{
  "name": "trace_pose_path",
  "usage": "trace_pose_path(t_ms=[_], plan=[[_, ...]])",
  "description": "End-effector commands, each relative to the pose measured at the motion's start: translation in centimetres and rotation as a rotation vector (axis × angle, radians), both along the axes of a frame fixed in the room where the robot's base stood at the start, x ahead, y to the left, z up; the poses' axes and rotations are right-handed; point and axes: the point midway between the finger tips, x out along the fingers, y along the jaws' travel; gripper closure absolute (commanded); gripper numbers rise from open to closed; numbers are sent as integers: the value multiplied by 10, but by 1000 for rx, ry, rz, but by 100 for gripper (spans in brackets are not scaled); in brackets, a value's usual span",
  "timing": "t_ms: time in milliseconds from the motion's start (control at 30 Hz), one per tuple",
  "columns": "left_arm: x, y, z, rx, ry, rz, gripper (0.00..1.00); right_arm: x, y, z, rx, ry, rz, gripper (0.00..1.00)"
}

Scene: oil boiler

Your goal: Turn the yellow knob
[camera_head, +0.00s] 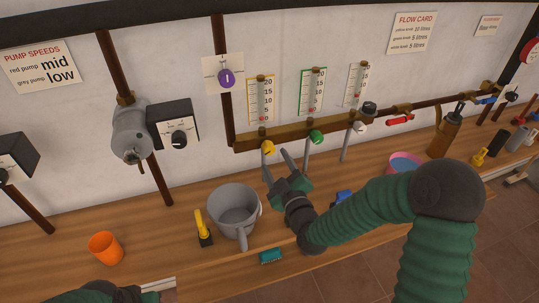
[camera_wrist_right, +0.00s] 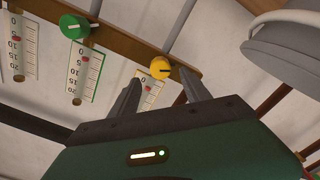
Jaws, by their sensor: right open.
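The yellow knob (camera_head: 268,147) is at the left end of the brown bar, under the yellow-framed gauge (camera_head: 260,98). My right gripper (camera_head: 275,162) is open, just below the knob, with its fingers pointing up toward it. In the right wrist view the yellow knob (camera_wrist_right: 160,67) shows beyond and between the two open fingertips (camera_wrist_right: 158,88). I see no contact with the knob. My left arm shows only as a green part at the bottom left of the head view; its gripper is out of sight.
A green knob (camera_head: 316,137) and a white knob (camera_head: 360,127) sit further right along the brown bar (camera_head: 288,133). A grey jug (camera_head: 222,204), a yellow-handled tool (camera_head: 202,229) and an orange cup (camera_head: 105,247) stand on the wooden bench (camera_head: 160,236). A teal brush-like item (camera_head: 270,257) lies near the front.

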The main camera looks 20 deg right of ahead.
Motion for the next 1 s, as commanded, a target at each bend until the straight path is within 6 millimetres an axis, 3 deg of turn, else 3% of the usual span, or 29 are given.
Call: trace_pose_path(t_ms=[100, 300, 633, 1000], plan=[[0, 0, 2, 0, 1, 0, 48, 28, 1, 0, 3, -1, -1, 45], [0, 0, 2, 0, 1, 0, 48, 58, 2, 0, 1, -1, 1, 45], [0, 0, 2, 0, 1, 0, 48, 63, 2, 0, -1, -1, 1, 46], [0, 0, 2, 0, 1, 0, 48, 63, 2, 0, 0, 0, 1, 94]])
